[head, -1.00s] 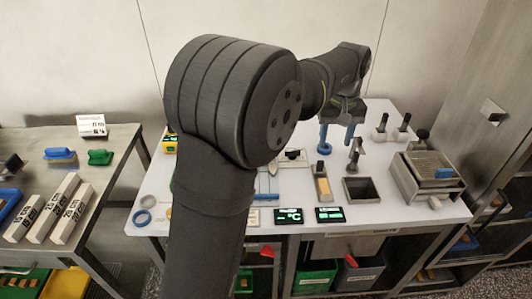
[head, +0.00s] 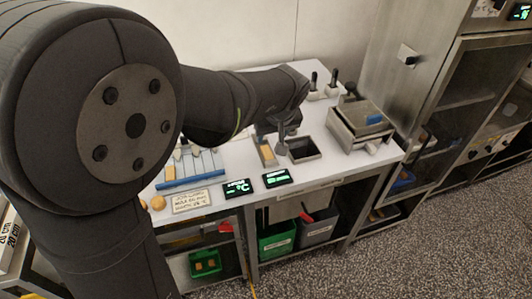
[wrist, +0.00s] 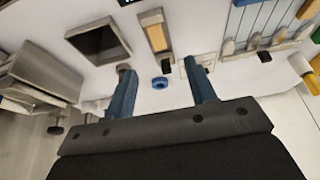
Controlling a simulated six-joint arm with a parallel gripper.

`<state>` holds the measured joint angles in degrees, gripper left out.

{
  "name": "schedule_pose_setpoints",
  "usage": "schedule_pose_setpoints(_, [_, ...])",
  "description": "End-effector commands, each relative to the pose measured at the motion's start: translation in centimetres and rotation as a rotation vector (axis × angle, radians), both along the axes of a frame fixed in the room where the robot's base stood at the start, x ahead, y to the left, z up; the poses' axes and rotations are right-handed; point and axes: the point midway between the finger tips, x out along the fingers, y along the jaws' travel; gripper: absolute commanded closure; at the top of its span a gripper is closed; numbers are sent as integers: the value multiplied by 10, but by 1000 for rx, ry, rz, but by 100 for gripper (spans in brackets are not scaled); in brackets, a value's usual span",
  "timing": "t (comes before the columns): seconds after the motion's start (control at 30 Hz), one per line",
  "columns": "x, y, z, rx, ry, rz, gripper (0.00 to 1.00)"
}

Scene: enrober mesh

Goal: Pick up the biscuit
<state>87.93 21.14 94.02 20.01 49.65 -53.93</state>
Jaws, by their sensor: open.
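I cannot tell which piece is the biscuit. A tan bar lies in a narrow metal tray (head: 268,158); the bar (wrist: 157,38) also shows in the wrist view, beyond my fingertips. Another tan piece (head: 170,173) lies at the left end of the blue slotted rack (head: 192,184). Round golden pieces (head: 158,202) lie near the table's front edge.
A dark square bin (head: 302,150) stands right of the narrow tray, and a metal box (head: 360,124) farther right. Two displays (head: 237,188) sit at the front. A blue ring (wrist: 160,83) lies near my fingers. White table shows between these items.

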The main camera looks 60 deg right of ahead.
Motion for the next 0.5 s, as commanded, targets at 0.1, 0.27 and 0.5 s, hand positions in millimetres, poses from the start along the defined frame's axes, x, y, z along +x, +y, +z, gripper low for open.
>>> schedule_pose_setpoints(0.1, [8, -7, -27, 6, 0, 2, 49])
schedule_pose_setpoints(0.27, [16, -15, -55, 5, 0, 2, 49])
schedule_pose_setpoints(0.5, [21, -21, -72, 1, 0, 0, 49])
